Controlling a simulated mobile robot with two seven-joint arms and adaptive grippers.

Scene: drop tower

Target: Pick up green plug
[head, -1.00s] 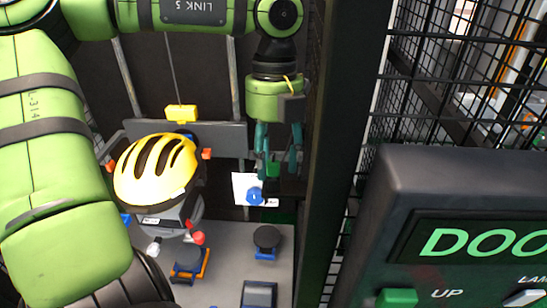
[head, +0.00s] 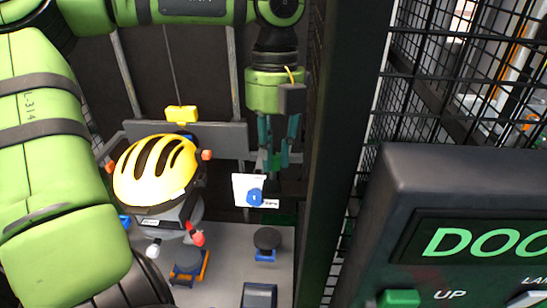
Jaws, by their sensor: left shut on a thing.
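The green plug (head: 276,161) shows as a small green piece with a dark part hanging below it. My left gripper (head: 276,152), with teal fingers, points down and is shut on the plug. The fingers hide part of it. The plug is near the dark post, just above and right of a white card with a blue knob (head: 254,197). My right gripper is not in view.
A black post (head: 345,150) and wire mesh stand close on the right. A door control panel (head: 460,230) fills the lower right.

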